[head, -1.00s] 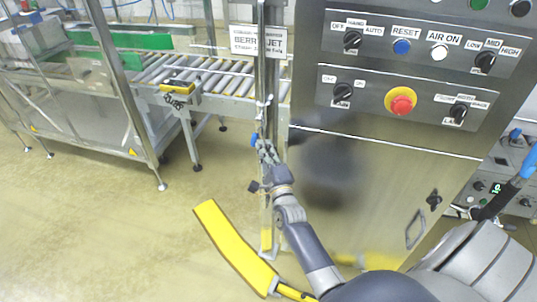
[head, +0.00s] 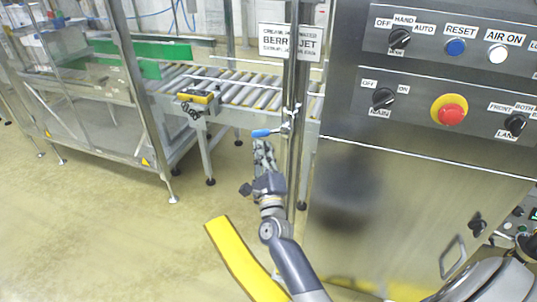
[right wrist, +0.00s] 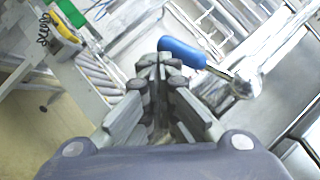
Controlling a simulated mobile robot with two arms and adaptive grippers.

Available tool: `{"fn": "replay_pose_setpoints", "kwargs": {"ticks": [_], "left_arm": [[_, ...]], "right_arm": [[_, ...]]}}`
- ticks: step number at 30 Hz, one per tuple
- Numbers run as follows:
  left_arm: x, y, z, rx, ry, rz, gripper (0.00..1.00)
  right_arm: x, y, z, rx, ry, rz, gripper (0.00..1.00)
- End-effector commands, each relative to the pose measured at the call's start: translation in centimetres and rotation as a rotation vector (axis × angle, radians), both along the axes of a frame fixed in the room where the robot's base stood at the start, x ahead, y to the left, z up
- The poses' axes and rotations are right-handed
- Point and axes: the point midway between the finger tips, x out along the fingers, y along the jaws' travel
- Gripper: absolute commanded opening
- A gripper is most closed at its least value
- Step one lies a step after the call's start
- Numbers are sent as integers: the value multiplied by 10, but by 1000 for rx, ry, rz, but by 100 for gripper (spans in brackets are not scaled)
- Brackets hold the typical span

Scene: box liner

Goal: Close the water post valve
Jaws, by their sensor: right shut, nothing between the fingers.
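The water post is a slim metal pipe (head: 295,95) standing upright left of the steel cabinet. Its valve has a blue-gripped lever (head: 262,132) that sticks out to the left, roughly level, from the fitting on the pipe. My right gripper (head: 262,146) is shut and empty, its fingertips just below the blue lever. In the right wrist view, the blue lever (right wrist: 182,52) lies just beyond and right of the closed fingertips (right wrist: 163,66), and its metal stem runs right to the fitting. I cannot tell whether they touch. My left gripper is out of view.
The steel control cabinet (head: 400,200) with knobs and a red button (head: 450,110) stands close on the right. A roller conveyor (head: 240,90) is behind the pipe. A yellow curved piece (head: 240,260) lies low in front. Open floor is at left.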

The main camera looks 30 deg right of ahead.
Motion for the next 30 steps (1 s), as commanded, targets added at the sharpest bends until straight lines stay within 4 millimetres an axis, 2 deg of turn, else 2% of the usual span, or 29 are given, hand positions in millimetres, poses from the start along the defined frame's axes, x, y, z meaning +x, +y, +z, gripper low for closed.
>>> {"fn": "replay_pose_setpoints", "kwargs": {"ticks": [12, 30], "left_arm": [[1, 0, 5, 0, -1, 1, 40], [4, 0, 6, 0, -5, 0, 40]], "right_arm": [[12, 10, 18, 1, -1, 0, 0], [14, 12, 23, 0, -1, -1, 0]]}}
